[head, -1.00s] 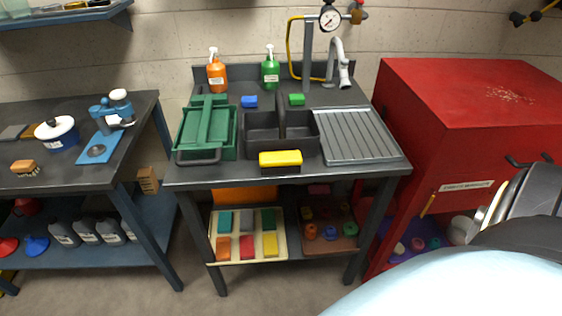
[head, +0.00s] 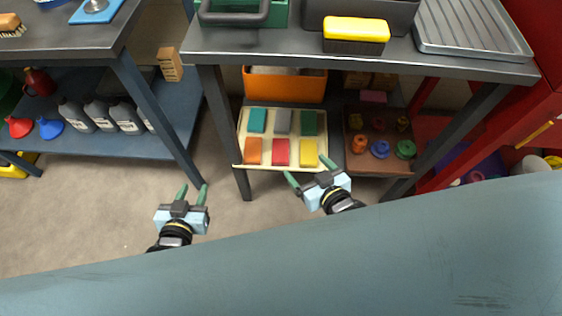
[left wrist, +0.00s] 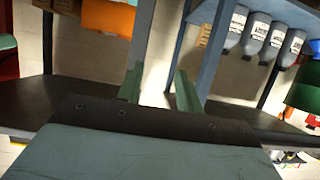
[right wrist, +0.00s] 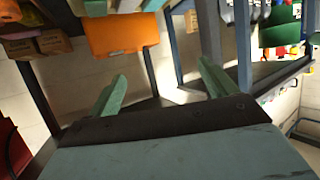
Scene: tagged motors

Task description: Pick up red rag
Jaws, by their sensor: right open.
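The red rag (head: 280,152) is a folded block in the front middle of a cream tray (head: 240,150) on the lower shelf of the middle bench. Orange (head: 253,151) and yellow (head: 308,153) folded rags lie on either side of it. My right gripper (head: 308,172) is open and empty, close in front of the tray's right front corner, apart from the red rag. My left gripper (head: 193,192) is open and empty over the floor, left of the tray and in front of the bench legs. I cannot make out the red rag in either wrist view.
The bench top (head: 290,55) overhangs the tray, and a bench leg (head: 222,130) stands at its left. A brown tray (head: 372,165) with colored spools sits to its right. An orange bin (head: 286,84) stands behind. The floor in front is clear.

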